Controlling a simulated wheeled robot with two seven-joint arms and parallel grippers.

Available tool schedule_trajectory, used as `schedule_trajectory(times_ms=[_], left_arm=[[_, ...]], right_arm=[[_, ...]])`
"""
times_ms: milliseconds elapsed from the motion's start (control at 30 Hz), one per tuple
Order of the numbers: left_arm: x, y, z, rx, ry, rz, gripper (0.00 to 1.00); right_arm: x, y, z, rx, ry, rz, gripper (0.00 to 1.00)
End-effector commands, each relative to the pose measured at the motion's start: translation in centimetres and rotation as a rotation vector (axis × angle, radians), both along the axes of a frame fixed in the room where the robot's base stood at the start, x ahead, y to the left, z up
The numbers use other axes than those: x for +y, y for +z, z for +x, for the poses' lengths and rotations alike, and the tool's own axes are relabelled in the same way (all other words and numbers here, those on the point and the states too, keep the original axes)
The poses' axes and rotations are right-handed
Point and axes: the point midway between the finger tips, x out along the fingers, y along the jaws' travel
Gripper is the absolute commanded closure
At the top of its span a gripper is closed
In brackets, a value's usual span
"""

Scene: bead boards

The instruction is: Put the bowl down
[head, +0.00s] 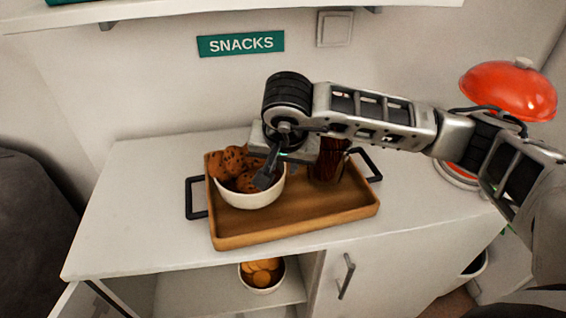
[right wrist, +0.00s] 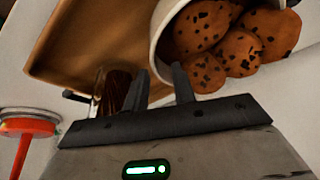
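The white bowl (head: 250,200), heaped with dark-spotted cookies (head: 232,164), is at the left part of the wooden tray (head: 300,228). It looks upright; I cannot tell whether its base touches the tray. My right gripper (head: 266,176) is at the bowl's right side. In the right wrist view its two fingers (right wrist: 161,82) stand close together on either side of the bowl's rim (right wrist: 157,45), one inside by the cookies (right wrist: 225,45) and one outside. They appear shut on the rim. My left gripper is not in view.
A dark brown glass (head: 328,165) stands on the tray behind my right arm. A red-topped lamp (head: 508,88) is at the right. Another bowl (head: 262,286) with round biscuits is on the shelf below. The white counter (head: 130,215) is clear to the left.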

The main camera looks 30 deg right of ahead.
Motion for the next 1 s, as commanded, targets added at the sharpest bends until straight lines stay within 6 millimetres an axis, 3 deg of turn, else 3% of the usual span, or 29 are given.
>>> schedule_trajectory(times_ms=[300, 500, 700, 1000], left_arm=[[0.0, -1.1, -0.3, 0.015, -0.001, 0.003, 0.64], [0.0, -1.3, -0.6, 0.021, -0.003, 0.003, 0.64], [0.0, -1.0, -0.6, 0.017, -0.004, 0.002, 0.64], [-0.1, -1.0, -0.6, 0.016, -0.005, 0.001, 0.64]], right_arm=[[1.0, 6.3, -2.4, -0.008, 0.003, 0.002, 0.74], [1.5, 9.2, -3.6, -0.005, 0.001, 0.001, 0.74], [1.6, 10.3, -4.1, -0.001, 0.000, 0.000, 0.74], [1.6, 10.3, -4.1, -0.001, 0.000, 0.000, 0.74]])
